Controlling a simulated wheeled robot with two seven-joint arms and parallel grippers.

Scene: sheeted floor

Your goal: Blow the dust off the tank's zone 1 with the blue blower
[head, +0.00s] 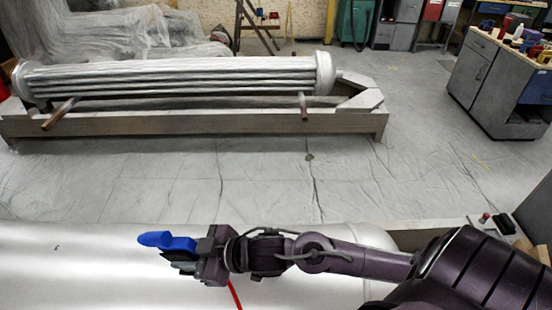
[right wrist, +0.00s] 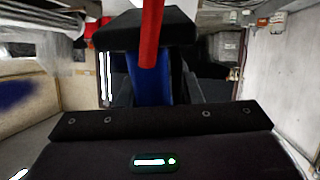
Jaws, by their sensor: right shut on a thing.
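The blue blower (head: 154,238) is held in my right gripper (head: 192,256), its rounded blue end pointing left. In the right wrist view a blue part of the blower (right wrist: 150,90) shows between the dark fingers, with a red hose (right wrist: 152,35) in front. The hose also hangs below the gripper in the head view (head: 235,294). The tank (head: 80,275) is a smooth, silvery rounded body along the bottom. The blower appears above it; the gap is unclear. A small dark speck (head: 56,247) shows on the tank. Zone 1's marking cannot be made out. My left gripper is out of view.
A silver tube bundle (head: 170,75) lies on a long frame (head: 200,125) at the back. A grey tool cabinet (head: 495,85) stands at the right. The sheeted floor (head: 260,180) between tank and frame is clear, with cracks or creases.

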